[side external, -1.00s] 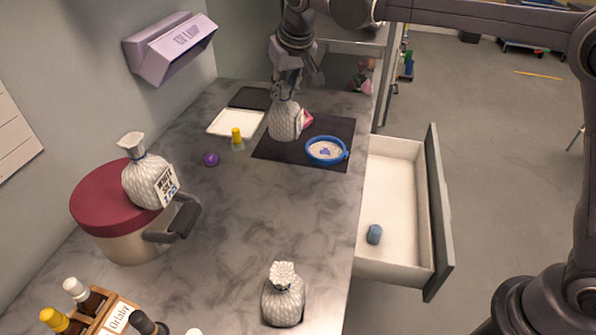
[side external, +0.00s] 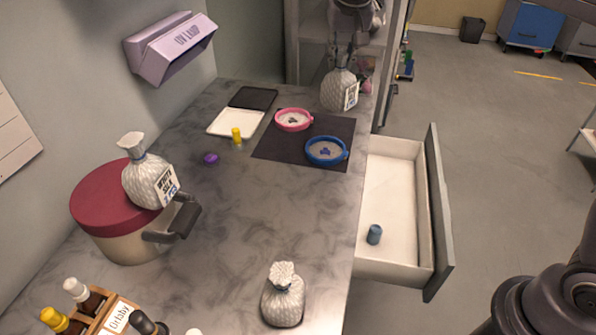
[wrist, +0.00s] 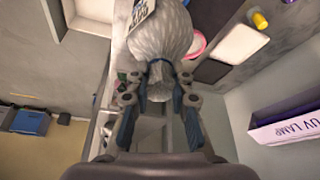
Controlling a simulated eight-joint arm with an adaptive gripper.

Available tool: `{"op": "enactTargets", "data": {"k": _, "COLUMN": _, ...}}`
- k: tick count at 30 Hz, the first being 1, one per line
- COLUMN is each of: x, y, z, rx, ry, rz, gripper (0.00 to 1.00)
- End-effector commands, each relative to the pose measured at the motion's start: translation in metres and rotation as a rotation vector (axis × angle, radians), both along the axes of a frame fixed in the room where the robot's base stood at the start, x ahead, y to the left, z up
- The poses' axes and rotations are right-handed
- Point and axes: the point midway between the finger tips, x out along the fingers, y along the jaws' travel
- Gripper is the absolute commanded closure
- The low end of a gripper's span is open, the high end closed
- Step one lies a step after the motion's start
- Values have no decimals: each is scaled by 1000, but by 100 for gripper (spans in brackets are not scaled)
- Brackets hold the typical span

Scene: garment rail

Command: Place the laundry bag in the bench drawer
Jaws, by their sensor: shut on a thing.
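My gripper (side external: 343,58) is shut on the neck of a white, quilted laundry bag (side external: 339,91) with a printed tag. The bag hangs upright below the fingers near the counter's far right corner. In the wrist view, the bag (wrist: 160,38) fills the top middle, its gathered neck between the fingers (wrist: 160,82). The bench drawer (side external: 393,203) is pulled open at the counter's right side, nearer the camera than the held bag. A small blue cylinder (side external: 374,234) stands in it.
Similar white bags sit on a red-lidded pot (side external: 105,200) and at the counter's front (side external: 283,296). A pink dish (side external: 293,119) and a blue dish (side external: 326,151) rest on a dark mat. A UV lamp (side external: 170,47) juts from the left wall.

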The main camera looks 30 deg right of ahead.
Motion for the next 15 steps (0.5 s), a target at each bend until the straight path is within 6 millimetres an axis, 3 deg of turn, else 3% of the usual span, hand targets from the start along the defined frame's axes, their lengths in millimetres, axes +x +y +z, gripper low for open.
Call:
{"op": "enactTargets", "data": {"k": 1, "x": -9, "y": -21, "z": 1, "rx": -2, "ry": 1, "rz": -79, "gripper": 100}}
{"op": "enactTargets", "data": {"k": 6, "x": -43, "y": -81, "z": 0, "rx": -6, "ry": 1, "rz": -347, "gripper": 100}}
{"op": "enactTargets", "data": {"k": 15, "x": -89, "y": -141, "z": -1, "rx": -18, "ry": -15, "rz": -658, "gripper": 100}}
